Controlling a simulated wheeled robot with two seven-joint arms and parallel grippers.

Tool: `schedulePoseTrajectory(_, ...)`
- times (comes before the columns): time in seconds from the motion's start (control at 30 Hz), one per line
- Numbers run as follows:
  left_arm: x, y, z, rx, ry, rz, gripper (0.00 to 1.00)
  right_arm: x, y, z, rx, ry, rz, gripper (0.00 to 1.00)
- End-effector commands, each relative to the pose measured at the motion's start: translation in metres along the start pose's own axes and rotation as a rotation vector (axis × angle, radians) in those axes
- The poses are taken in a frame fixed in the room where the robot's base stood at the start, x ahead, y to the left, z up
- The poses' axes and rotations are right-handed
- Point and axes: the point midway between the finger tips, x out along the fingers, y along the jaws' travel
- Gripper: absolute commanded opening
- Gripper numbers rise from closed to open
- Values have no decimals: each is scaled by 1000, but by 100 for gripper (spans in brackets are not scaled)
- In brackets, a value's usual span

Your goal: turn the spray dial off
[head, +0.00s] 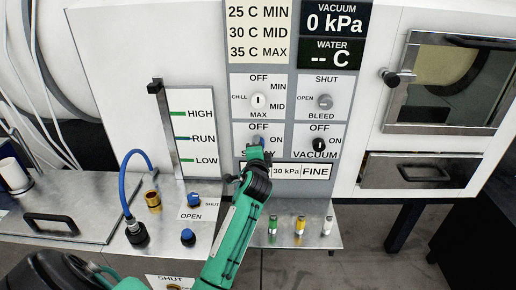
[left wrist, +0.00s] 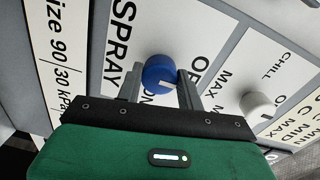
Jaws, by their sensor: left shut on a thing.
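The spray dial is a blue round knob (left wrist: 160,72) with a white mark, on a white plate lettered SPRAY, OFF and ON. In the left wrist view the mark sits on its lower right side, between the ON and OFF lettering; its exact setting is hard to tell. My left gripper (left wrist: 158,88) is shut on the dial, one finger on each side. In the head view the left gripper (head: 258,150) covers most of the spray plate, with a little of the blue dial (head: 259,140) showing above it. My right gripper is out of view.
The chill dial (head: 258,100) is just above, the bleed dial (head: 323,101) is at upper right, and the black vacuum dial (head: 319,145) is close to the right. Below, a metal shelf holds several small vials (head: 300,226). A blue hose (head: 128,180) stands at left.

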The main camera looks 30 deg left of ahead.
Motion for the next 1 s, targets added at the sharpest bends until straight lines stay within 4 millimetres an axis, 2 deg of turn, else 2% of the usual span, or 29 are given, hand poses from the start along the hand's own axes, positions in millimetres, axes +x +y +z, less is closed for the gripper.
schedulePoseTrajectory(0.27, 0, 1, 0, -2, -1, 3, 15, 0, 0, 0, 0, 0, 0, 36)
schedulePoseTrajectory(0.3, 0, 1, 0, -2, -1, 3, 41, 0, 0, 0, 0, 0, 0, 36)
schedulePoseTrajectory(0.4, 0, 1, 0, -1, -1, 3, 59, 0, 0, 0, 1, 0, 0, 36)
schedulePoseTrajectory(0.77, -4, 1, 0, 0, 0, 1, 59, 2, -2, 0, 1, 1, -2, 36)
schedulePoseTrajectory(0.87, -14, 2, 0, 0, 1, 1, 59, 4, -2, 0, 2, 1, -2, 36)
schedulePoseTrajectory(1.0, -40, 3, 0, -2, 1, 1, 59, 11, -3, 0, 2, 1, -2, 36)
